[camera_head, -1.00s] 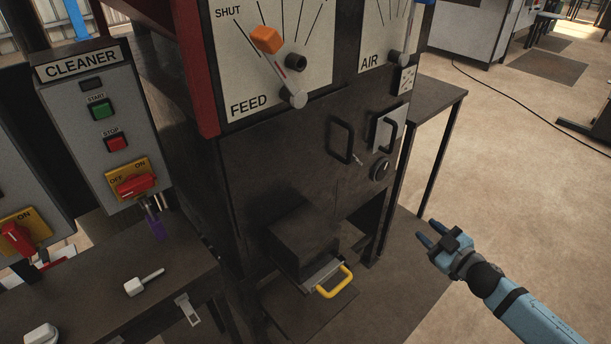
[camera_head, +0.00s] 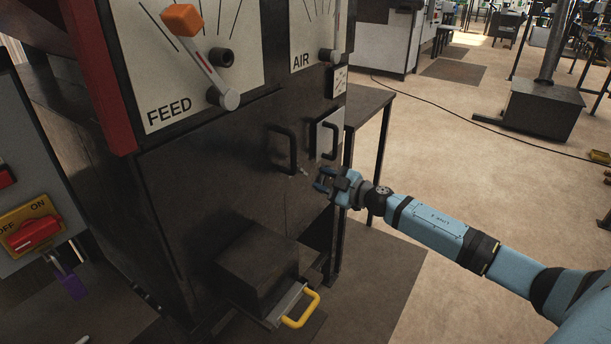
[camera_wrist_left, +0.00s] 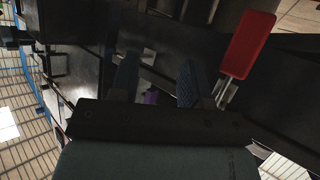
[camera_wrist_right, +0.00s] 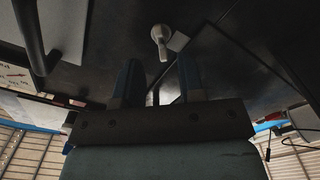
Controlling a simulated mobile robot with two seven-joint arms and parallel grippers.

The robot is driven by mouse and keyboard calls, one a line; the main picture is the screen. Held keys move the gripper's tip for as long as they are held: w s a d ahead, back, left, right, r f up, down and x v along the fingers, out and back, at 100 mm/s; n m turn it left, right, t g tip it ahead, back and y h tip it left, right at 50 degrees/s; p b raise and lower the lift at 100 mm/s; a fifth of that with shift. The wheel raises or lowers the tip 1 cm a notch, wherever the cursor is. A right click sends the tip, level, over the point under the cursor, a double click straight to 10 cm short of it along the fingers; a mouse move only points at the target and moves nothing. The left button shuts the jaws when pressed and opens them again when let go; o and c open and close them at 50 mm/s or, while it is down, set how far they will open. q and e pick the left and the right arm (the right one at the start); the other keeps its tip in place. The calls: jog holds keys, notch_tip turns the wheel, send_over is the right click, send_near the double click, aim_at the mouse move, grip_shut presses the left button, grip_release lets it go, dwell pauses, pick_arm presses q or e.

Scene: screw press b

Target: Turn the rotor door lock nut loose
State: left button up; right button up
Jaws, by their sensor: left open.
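My right gripper (camera_head: 325,184) is in front of the lower right of the dark press front, just below the two black handles. Its two fingers stand apart with nothing between them in the right wrist view (camera_wrist_right: 160,80). The round dark lock nut is hidden behind this gripper in the head view. A pale lever-like piece (camera_wrist_right: 160,40) lies just beyond the fingertips in the right wrist view; I cannot tell whether it belongs to the nut. My left gripper (camera_wrist_left: 156,80) is open and empty, and shows only in its own wrist view.
A left black handle (camera_head: 283,150) and a right one (camera_head: 328,140) on a pale plate are close above my right gripper. A dark box with a yellow handle (camera_head: 302,308) juts out below. A red-handled tool (camera_wrist_left: 247,45) is beside my left fingers.

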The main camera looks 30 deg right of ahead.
aim_at(307, 174)
jog(key=x, duration=0.5)
jog(key=shift+w+a, duration=0.15)
jog(key=shift+w, duration=0.15)
grip_shut()
